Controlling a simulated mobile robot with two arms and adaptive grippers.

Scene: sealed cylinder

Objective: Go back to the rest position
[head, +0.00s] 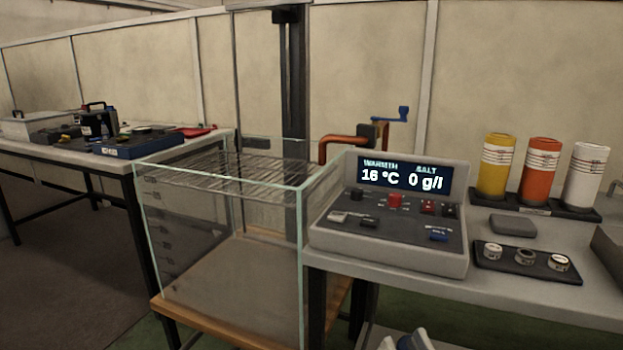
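No object is seen held. A glass tank (225,255) with a wire rack (235,172) across its top stands in the middle. A grey control console (390,215) stands to its right, and its display (404,177) reads warmth 16 °C and salt 0 g/l.
Yellow (496,168), orange (540,172) and white (586,178) cylinders stand upright in a dark holder at right. A dark tray (527,265) with three small round pieces lies before them. A left table (60,155) carries several cases. Floor (65,260) is clear at lower left.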

